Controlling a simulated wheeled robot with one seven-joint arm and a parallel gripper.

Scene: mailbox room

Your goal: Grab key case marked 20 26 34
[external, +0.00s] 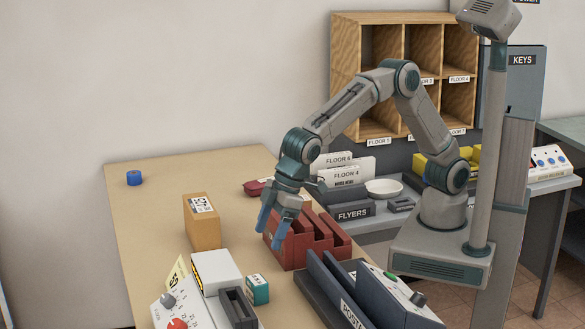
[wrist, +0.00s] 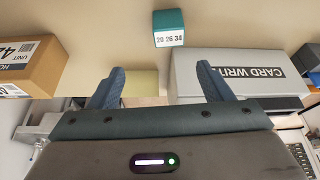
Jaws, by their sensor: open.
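The key case (external: 258,290) is a small teal box with a white label, standing on the tan table (external: 150,230) beside the white card writer (external: 215,270). In the wrist view the key case (wrist: 168,28) shows at the top with its label 20 26 34 readable. My gripper (external: 273,228) is open and empty, fingers pointing down, above the table near the red organizer. It is apart from the case, farther back on the table. In the wrist view the two blue fingers of my gripper (wrist: 160,78) are spread, with the case beyond their tips.
A cardboard box (external: 202,222) stands left of my gripper. A red divided organizer (external: 300,245) stands just right of it.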

